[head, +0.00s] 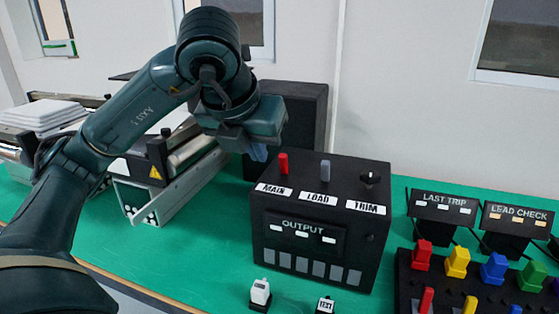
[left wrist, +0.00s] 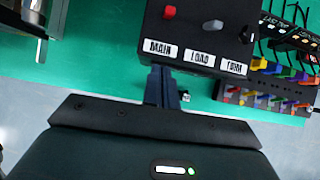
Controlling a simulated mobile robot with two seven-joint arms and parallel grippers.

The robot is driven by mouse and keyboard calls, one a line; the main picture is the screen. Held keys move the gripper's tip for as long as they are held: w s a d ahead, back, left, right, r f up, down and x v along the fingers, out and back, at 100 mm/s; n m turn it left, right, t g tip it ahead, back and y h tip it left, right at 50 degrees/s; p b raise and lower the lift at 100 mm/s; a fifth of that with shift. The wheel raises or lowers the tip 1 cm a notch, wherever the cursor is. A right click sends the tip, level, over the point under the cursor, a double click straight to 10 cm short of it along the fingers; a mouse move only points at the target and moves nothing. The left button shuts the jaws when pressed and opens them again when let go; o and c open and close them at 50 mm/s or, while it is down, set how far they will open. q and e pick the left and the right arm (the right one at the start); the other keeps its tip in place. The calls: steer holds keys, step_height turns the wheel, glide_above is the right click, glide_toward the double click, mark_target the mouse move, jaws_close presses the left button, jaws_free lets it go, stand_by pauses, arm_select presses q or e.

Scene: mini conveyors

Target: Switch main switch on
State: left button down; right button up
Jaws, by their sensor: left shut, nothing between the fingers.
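The main switch is a red lever (head: 283,163) above the MAIN label (head: 273,191), on top of a black control box (head: 300,262). In the left wrist view the red lever (left wrist: 169,13) stands near the top edge, above its label. My left gripper (head: 259,152) is shut and empty, just left of and above the red lever. In the left wrist view its fingers (left wrist: 162,86) lie below the MAIN label, apart from the lever. My right gripper is not in view.
A grey LOAD lever (head: 325,170) and a black TRIM knob (head: 369,178) stand beside the red lever. A small conveyor (head: 175,180) is to the left. A rack of coloured plugs (head: 458,262) is at the right. A dark panel (head: 305,110) stands behind.

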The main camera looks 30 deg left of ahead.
mark_target(284, 164)
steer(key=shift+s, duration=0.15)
arm_select(q)
steer(key=b+x, duration=0.1)
steer(key=x, duration=0.8)
steer(key=shift+f+b, duration=0.3)
steer(key=shift+b, duration=0.1)
steer(key=w, duration=0.2)
steer(key=w+p, duration=0.1)
steer(key=shift+w+a+r, duration=0.15)
steer(key=shift+a+r, duration=0.15)
steer(key=shift+r, duration=0.1)
steer(key=shift+w, duration=0.25)
steer(key=shift+w+a, duration=0.1)
steer(key=shift+w, duration=0.05)
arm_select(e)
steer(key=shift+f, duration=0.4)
arm_select(q)
steer(key=shift+r, duration=0.1)
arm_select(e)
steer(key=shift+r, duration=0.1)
